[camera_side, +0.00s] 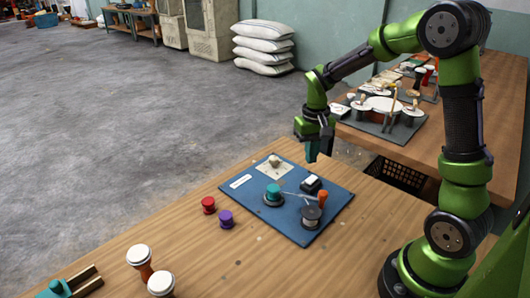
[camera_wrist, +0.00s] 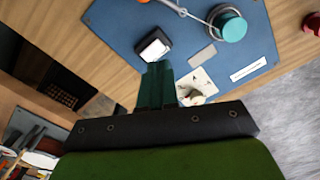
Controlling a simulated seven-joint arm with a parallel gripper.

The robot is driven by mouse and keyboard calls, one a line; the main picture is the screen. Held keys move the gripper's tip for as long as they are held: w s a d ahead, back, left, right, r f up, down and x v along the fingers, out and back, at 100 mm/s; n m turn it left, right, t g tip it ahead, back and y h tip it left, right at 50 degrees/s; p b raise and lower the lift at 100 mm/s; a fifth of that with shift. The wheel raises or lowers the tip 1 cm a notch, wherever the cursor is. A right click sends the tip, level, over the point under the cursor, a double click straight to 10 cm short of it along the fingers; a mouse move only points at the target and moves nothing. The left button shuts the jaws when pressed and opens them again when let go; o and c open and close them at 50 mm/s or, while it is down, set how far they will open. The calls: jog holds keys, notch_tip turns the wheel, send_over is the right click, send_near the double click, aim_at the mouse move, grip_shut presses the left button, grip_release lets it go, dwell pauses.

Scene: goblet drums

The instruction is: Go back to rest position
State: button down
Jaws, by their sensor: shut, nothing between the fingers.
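My gripper (camera_side: 318,150) is in the air above the far right part of the blue mat (camera_side: 297,229). Its teal fingers are together with nothing between them. In the wrist view my gripper (camera_wrist: 156,70) points toward the mat (camera_wrist: 115,22), its fingers close together beside a small dark box with a white top (camera_wrist: 153,48). I cannot tell the exact height. On the mat stand a teal drum piece (camera_side: 273,190), the dark box (camera_side: 310,184), an orange-handled tool (camera_side: 322,198) and a dark spool (camera_side: 311,217).
A red piece (camera_side: 208,205) and a purple piece (camera_side: 226,219) stand left of the mat. Two goblet drums (camera_side: 139,258) stand near the front edge.

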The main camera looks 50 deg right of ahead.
jog(key=s+a+r+n+t+y, duration=0.2)
jog(key=s+a+r+t, duration=0.5)
jog(key=s+a+r, duration=0.6)
jog(key=shift+r, duration=0.25)
jog(key=shift+a, duration=0.1)
dwell(0.5)
jog(key=m+g+h, duration=0.2)
jog(key=g, duration=0.5)
send_over(309, 181)
notch_tip(309, 181, down, 12)
jog(key=f, duration=0.1)
jog(key=shift+f, duration=2.95)
